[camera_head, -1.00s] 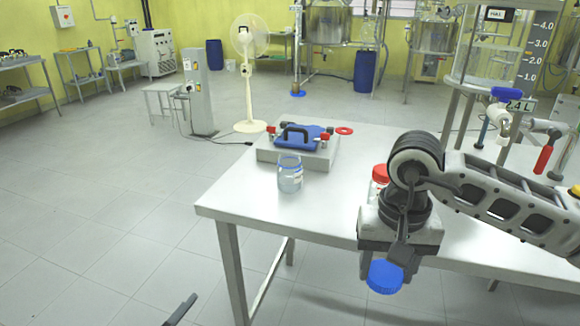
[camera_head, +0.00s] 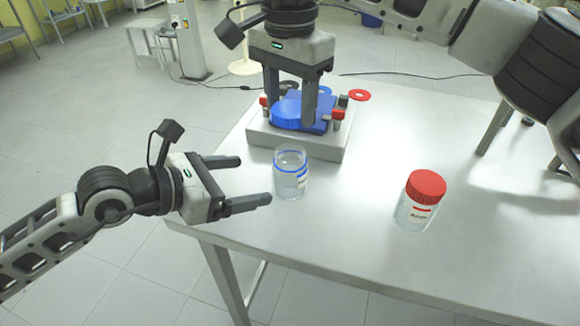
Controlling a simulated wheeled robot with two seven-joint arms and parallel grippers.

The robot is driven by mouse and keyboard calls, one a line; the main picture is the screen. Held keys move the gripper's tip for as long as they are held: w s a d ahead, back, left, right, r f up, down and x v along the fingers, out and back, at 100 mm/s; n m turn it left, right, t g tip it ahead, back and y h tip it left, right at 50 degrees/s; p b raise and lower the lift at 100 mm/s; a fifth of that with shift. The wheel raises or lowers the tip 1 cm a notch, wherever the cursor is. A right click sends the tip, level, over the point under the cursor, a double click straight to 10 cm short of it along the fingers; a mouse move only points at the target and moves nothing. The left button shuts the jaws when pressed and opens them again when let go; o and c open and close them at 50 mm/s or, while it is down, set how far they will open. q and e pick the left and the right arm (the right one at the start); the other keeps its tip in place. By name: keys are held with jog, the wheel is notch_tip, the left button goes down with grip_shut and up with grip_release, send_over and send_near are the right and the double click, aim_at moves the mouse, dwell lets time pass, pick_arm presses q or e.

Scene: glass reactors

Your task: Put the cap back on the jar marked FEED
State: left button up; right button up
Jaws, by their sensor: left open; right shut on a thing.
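An open glass jar (camera_head: 291,182) with a blue ring at its neck stands upright on the table; its label is partly turned away and unreadable. My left gripper (camera_head: 256,180) is open, level, its fingers pointing at this jar from the left; whether they touch it I cannot tell. My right gripper (camera_head: 290,122) points down, shut on a blue cap (camera_head: 287,112). The cap is behind and above the open jar, apart from it, and appears in front of a blue plate on the grey block.
The grey block (camera_head: 308,144) with the blue plate (camera_head: 320,125) and red-tipped clamps stands behind the jar. A red ring (camera_head: 359,95) lies nearby. A red-capped jar (camera_head: 416,199) stands to the right.

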aim_at(295, 173)
pick_arm(q)
jog(key=shift+s, duration=0.1)
pick_arm(e)
jog(key=shift+s, duration=0.15)
pick_arm(q)
jog(key=x, duration=1.2)
jog(key=shift+d+r, duration=0.1)
jog(key=c, duration=1.4)
jog(key=shift+c, duration=0.3)
pick_arm(e)
jog(key=shift+f, duration=2.5)
